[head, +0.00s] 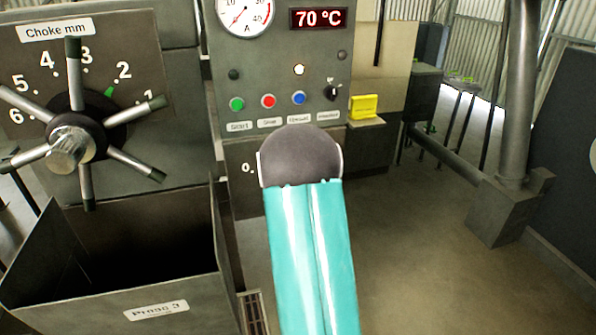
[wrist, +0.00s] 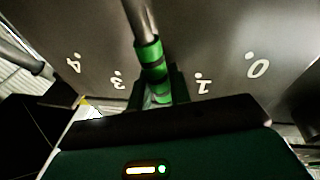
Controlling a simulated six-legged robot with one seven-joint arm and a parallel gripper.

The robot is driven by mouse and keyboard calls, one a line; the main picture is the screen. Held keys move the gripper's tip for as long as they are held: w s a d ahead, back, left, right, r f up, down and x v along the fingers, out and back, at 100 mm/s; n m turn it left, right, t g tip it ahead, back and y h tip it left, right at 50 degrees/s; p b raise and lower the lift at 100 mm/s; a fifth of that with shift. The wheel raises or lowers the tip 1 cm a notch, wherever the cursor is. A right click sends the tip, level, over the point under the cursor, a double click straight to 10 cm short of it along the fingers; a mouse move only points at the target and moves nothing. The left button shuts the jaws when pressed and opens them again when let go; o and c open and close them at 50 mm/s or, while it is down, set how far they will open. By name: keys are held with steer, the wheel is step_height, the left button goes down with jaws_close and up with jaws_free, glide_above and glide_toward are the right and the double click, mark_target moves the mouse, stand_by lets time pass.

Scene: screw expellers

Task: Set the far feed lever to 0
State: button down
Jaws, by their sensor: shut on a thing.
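A feed lever with a metal rod (wrist: 140,20) and a green banded grip (wrist: 150,52) shows in the wrist view. My gripper (wrist: 155,92) is shut on the green grip. The scale behind it appears upside down. The lever lies between the 3 mark (wrist: 117,80) and the 1 mark (wrist: 203,86), covering the place between them. The 0 mark (wrist: 258,66) is farther right. In the head view my teal arm hides the gripper and lever. A 0 mark (head: 246,168) shows on the panel left of the arm.
A choke handwheel (head: 72,140) with several spokes stands at the left, above an open bin (head: 160,290) labelled Press 3. A control panel (head: 285,75) with buttons and a 70 °C display is behind my arm. Floor (head: 420,260) is clear at right.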

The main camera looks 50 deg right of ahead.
steer(key=w+a+f+n+t+y, duration=0.2)
steer(key=a+n, duration=0.4)
steer(key=n, duration=0.3)
steer(key=shift+w+a+f+n+t, duration=0.2)
steer(key=shift+w+f+n+t, duration=0.2)
steer(key=shift+w+f, duration=0.45)
steer(key=shift+w+a+r, duration=0.1)
steer(key=shift+w, duration=0.1)
steer(key=c, duration=1.3)
jaws_free()
steer(key=shift+y, duration=0.3)
steer(key=v, duration=1.4)
